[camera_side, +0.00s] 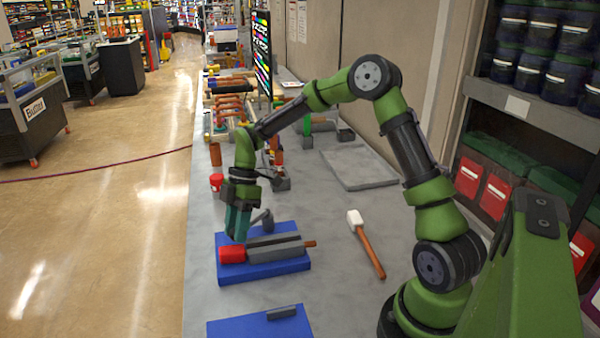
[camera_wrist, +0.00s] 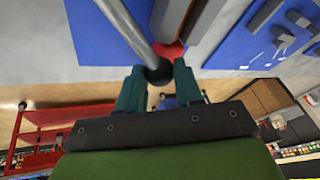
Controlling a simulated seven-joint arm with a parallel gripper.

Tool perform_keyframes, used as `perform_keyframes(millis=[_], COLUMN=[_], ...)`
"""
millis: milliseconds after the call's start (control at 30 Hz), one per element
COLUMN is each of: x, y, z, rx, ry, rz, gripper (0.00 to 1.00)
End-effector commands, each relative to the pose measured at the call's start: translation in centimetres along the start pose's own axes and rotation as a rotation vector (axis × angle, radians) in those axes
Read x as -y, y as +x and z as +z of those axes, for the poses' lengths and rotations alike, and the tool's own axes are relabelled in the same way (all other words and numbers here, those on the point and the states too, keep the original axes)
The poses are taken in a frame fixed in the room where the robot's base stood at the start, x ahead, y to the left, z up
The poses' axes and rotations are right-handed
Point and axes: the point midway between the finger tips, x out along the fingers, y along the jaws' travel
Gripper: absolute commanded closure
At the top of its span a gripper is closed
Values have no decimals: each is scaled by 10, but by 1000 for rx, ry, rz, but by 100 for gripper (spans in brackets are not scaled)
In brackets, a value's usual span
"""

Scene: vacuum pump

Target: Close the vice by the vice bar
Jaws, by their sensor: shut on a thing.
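The vice (camera_side: 275,245) is a grey body on a blue base (camera_side: 290,266), with a red cylindrical part (camera_side: 232,254) at its left end and a brown rod at its right end. The vice bar (camera_wrist: 128,25) is a grey rod with a black knob, seen in the wrist view running from the upper left down to the fingers. My gripper (camera_side: 238,232) points down at the left end of the vice. In the wrist view my gripper (camera_wrist: 158,85) is shut on the bar at its knob end. The red part (camera_wrist: 170,50) shows just beyond the knob.
A mallet (camera_side: 366,243) with a white head lies right of the vice. Another blue plate (camera_side: 262,326) with a grey piece lies in front. A flat grey slab (camera_side: 358,168) lies behind. Tools and racks crowd the far bench. The bench's left edge is close to my gripper.

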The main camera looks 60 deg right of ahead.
Motion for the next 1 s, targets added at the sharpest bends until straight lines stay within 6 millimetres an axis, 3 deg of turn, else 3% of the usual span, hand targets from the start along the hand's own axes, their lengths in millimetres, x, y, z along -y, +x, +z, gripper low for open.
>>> perform_keyframes(millis=[367, 400, 533, 833, 1000], x=[1, 1, 0, 0, -1], y=[-1, 0, 0, -1, -19], z=[2, 2, 1, 1, 0], rx=[3, 3, 3, 2, 2], ry=[0, 0, 0, -1, -2], rz=[-2, -2, -2, -1, 4], gripper=[100, 59, 40, 40, 40])
